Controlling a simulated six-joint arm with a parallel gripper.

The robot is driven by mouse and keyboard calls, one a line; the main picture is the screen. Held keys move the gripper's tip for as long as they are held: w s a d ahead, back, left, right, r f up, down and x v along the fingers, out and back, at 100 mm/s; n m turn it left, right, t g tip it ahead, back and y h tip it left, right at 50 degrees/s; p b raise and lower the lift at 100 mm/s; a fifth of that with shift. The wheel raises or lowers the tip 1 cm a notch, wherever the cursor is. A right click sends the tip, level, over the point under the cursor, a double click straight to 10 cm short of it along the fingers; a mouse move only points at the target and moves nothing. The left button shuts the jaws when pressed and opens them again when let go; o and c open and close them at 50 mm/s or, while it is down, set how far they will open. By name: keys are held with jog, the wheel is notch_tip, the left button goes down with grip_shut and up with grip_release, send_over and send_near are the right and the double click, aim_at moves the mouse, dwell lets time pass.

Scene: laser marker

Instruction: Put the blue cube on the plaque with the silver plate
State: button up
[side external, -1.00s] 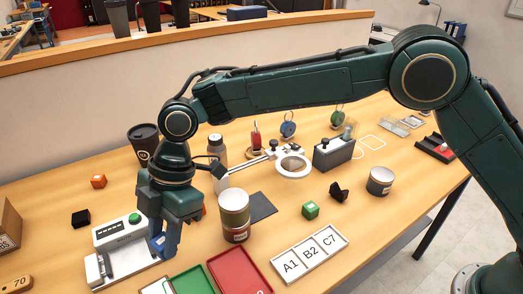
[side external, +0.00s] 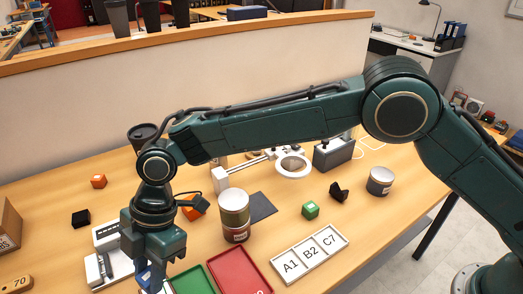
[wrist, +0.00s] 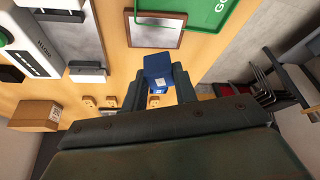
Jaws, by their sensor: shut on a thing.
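My gripper (wrist: 158,88) is shut on the blue cube (wrist: 158,66), which sits between its fingertips in the wrist view. In the side view the gripper (side external: 150,270) is low at the front left, and the cube shows only in part below it. The plaque with the silver plate (wrist: 160,36) has a dark brown frame around a pale grey plate. In the wrist view it lies just above the cube in the picture, and the cube overlaps its lower edge. The height of the cube above it is hard to tell.
A green tray (side external: 193,281) and a red tray (side external: 240,270) lie right of my gripper. The white marking device (side external: 97,268) is close on the left.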

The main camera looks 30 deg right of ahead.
jog(key=shift+f, duration=2.7)
jog(key=o, duration=0.9)
jog(key=shift+f, duration=0.1)
jog(key=shift+o, duration=0.2)
jog(key=v, duration=1.2)
